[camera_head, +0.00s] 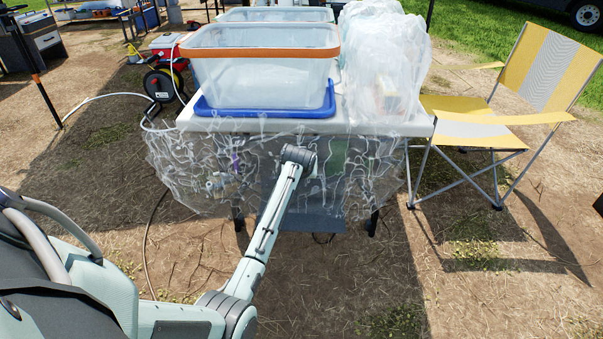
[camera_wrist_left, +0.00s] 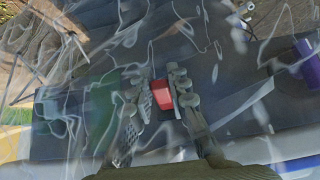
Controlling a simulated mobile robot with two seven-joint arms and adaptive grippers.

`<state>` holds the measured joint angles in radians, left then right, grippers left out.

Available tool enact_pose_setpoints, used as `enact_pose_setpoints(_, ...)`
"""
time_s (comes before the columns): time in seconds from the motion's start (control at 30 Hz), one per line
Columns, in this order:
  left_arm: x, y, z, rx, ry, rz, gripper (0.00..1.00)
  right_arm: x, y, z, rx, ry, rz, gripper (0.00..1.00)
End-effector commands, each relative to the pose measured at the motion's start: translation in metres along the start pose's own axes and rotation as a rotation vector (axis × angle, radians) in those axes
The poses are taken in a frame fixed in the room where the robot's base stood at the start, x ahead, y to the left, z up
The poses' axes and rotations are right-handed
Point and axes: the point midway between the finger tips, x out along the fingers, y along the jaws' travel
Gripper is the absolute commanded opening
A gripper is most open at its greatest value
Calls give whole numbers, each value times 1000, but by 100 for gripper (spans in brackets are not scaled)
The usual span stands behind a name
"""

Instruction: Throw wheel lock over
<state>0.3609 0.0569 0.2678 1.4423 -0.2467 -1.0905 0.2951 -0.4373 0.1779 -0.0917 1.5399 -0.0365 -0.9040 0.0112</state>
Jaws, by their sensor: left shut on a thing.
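A small red tab (camera_wrist_left: 161,94), which looks like the wheel lock, sits between the fingers of my left gripper (camera_wrist_left: 159,85) in the left wrist view. The gripper is shut on it. Behind it is a dark grey surface, and clear plastic film crosses the picture. In the head view my left arm reaches to the front of the white table (camera_head: 272,126); the gripper and the red tab are hidden there beyond the wrist. My right gripper is in neither view.
Clear plastic film (camera_head: 190,175) hangs along the table front, around my arm. A clear tub with an orange rim (camera_head: 262,53) stands in a blue tray (camera_head: 265,112). A yellow folding chair (camera_head: 485,125) is at the right and a hose reel (camera_head: 160,84) at the left.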

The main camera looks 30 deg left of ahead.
Motion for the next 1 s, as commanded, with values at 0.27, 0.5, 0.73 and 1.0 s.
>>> enact_pose_setpoints(0.27,-8,0,-8,-2,-152,2,0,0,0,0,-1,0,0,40)
enact_pose_setpoints(0.5,-11,0,-9,-1,-216,0,0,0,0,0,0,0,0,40)
enact_pose_setpoints(0.73,-11,0,-10,-1,-229,0,0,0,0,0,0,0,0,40)
enact_pose_setpoints(1.0,-11,0,-10,-2,-228,0,17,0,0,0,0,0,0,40)
